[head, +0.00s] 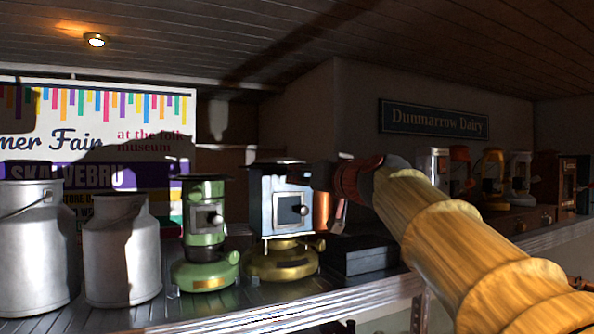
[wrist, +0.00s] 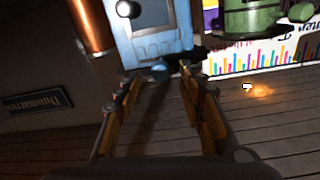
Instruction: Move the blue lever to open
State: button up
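A blue box-shaped device (head: 287,205) with a round front knob and a brass base stands on the shelf. It fills the upper middle of the wrist view (wrist: 155,40), which is upside down. A small rounded blue piece (wrist: 160,70), perhaps the tip of the blue lever, shows at the device's edge there. My gripper (wrist: 158,78) is open, its two fingers spread on either side of that piece, and I see no clear contact. In the head view my gripper (head: 342,205) is just right of the device, its fingertips partly hidden.
A green device (head: 205,235) stands close on the left, then two metal milk cans (head: 122,250). A copper cylinder (head: 322,211) is beside the blue device's right side. A dark box (head: 365,257) lies right of it. More devices (head: 490,175) stand farther right.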

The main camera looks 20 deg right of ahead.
aim_at(299, 175)
jog(key=shift+w+p, duration=0.45)
jog(key=shift+w, duration=1.4)
jog(key=shift+c, duration=0.2)
grip_shut()
jog(key=shift+d, duration=0.1)
